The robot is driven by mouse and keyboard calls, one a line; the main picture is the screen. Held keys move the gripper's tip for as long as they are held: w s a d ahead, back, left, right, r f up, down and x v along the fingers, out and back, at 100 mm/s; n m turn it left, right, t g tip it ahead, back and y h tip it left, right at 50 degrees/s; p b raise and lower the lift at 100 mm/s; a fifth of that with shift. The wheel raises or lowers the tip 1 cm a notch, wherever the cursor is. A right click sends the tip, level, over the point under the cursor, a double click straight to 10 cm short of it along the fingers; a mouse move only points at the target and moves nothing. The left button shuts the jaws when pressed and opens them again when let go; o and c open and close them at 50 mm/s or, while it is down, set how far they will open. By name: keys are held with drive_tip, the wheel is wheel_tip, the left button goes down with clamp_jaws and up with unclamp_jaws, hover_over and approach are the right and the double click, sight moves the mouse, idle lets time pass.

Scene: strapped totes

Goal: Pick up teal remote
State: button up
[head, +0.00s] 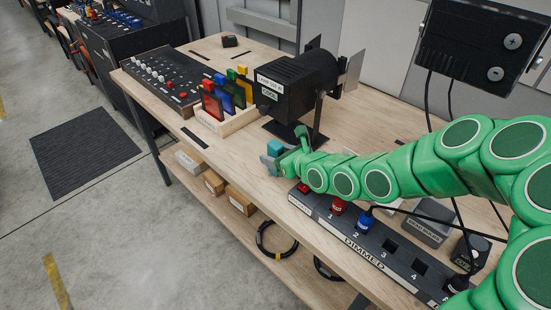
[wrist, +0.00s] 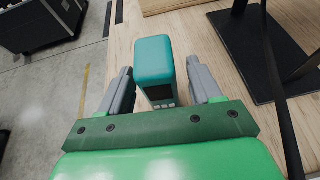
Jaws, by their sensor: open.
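In the head view the teal remote (head: 275,148) shows at the end of my green arm, near the table's front edge. My gripper (head: 277,160) partly hides it there.
A black stage lamp (head: 290,85) stands on a dark base just behind. A wooden rack of coloured filters (head: 225,118) is to the left. A dimmer strip (head: 380,245) with plugs and cables lies to the right. The wooden table's (head: 170,105) front edge is close.

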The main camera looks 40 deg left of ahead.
sight(279, 146)
drive_tip(key=shift+a+f, duration=0.15)
drive_tip(key=shift+a, duration=0.1)
drive_tip(key=shift+c, duration=0.3)
drive_tip(key=c, duration=1)
drive_tip(key=shift+c, duration=0.3)
wheel_tip(279, 146, up, 4)
drive_tip(key=shift+f, duration=0.25)
drive_tip(key=s+d+r, duration=0.8)
drive_tip(key=d+r, duration=0.1)
drive_tip(key=d, duration=0.2)
drive_tip(key=shift+d+r, duration=0.25)
drive_tip(key=shift+r, duration=0.05)
